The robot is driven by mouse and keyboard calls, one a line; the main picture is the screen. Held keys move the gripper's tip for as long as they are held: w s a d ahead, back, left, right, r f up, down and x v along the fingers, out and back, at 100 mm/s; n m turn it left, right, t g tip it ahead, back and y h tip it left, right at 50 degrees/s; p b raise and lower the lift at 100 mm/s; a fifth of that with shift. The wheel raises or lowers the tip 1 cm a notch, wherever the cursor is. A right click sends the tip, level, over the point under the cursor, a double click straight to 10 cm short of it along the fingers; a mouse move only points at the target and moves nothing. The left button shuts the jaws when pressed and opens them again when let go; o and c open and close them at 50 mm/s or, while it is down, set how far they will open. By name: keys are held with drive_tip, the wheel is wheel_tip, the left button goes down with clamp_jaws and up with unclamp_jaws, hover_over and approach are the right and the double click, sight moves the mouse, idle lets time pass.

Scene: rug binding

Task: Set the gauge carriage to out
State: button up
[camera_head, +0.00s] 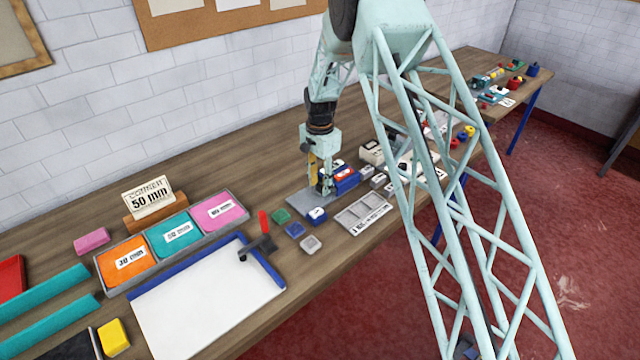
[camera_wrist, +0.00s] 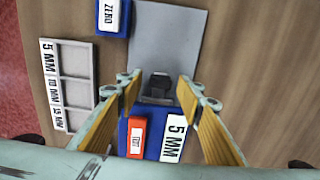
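My gripper (camera_head: 319,184) is low over a grey plate (camera_head: 300,200) on the bench. In the wrist view its two yellow-padded fingers (camera_wrist: 158,82) are apart. A small dark block (camera_wrist: 160,84), possibly the gauge carriage, lies between the fingertips, with a gap on each side. It stands at the near edge of the bare grey plate (camera_wrist: 165,40), against a blue body (camera_wrist: 152,143) with a red label and a white "5 MM" label. The head view shows this spot partly hidden by my gripper.
A blue "ZERO" block (camera_wrist: 112,18) is beside the plate. A grey tray (camera_wrist: 76,62) marked 5, 10 and 15 MM has empty compartments. A "50 mm" sign (camera_head: 150,198) stands behind bins (camera_head: 98,262) of coloured pieces. Several small blocks lie near the plate.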

drive_tip(key=shift+c, duration=0.2)
drive_tip(key=c, duration=1.1)
drive_tip(key=s+a+b, duration=0.2)
drive_tip(key=s+a, duration=0.5)
drive_tip(key=shift+a+b, duration=0.2)
drive_tip(key=shift+b, duration=0.2)
drive_tip(key=shift+s, duration=0.1)
drive_tip(key=o, duration=1.1)
drive_tip(key=shift+s+a, duration=0.1)
drive_tip(key=shift+a, duration=0.1)
drive_tip(key=shift+o, duration=0.2)
drive_tip(key=shift+d, duration=0.1)
drive_tip(key=shift+r, duration=0.15)
